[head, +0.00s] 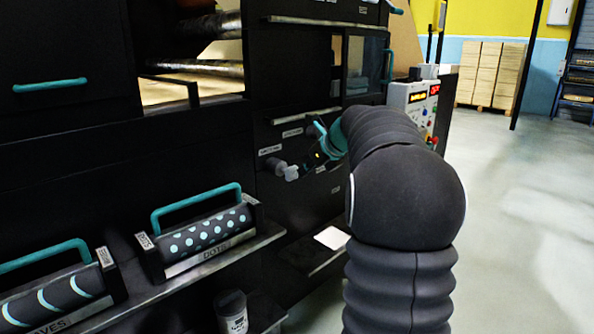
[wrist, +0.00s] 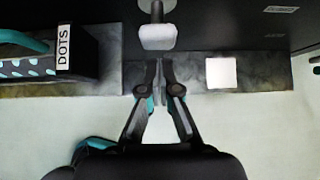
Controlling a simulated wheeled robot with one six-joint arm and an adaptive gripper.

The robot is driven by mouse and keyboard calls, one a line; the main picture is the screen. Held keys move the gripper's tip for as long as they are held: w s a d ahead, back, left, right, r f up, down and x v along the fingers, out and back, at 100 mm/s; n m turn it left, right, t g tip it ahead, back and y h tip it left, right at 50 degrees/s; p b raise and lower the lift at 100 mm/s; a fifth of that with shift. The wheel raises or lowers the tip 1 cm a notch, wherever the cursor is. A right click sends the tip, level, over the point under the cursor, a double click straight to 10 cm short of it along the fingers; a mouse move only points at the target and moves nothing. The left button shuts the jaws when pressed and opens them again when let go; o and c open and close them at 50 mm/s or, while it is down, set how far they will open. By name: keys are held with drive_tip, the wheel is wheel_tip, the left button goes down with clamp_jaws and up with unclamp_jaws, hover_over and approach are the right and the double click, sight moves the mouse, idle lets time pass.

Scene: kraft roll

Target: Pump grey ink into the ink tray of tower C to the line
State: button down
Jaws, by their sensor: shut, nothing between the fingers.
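My gripper (wrist: 158,72) is shut and empty, its fingertips together in the wrist view. Just ahead of the tips is a pale, blocky knob (wrist: 157,37) on a short grey stem, apart from them in the picture. In the head view the same knob (head: 289,172) sticks out of the black press front beside small labels, and my gripper (head: 306,164) is close to it. I cannot tell whether they touch. I cannot make out tower C's ink tray, its line or any grey ink.
Pattern rollers marked DOTS (head: 208,236) and WAVES (head: 58,300) rest on the lower ledge. A dark labelled jar (head: 232,312) stands below. A white card (head: 332,237) lies right of the ledge. A control panel (head: 414,100) is behind my arm; open floor lies right.

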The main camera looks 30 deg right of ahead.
drive_tip(key=v, duration=0.8)
drive_tip(key=shift+s, duration=0.2)
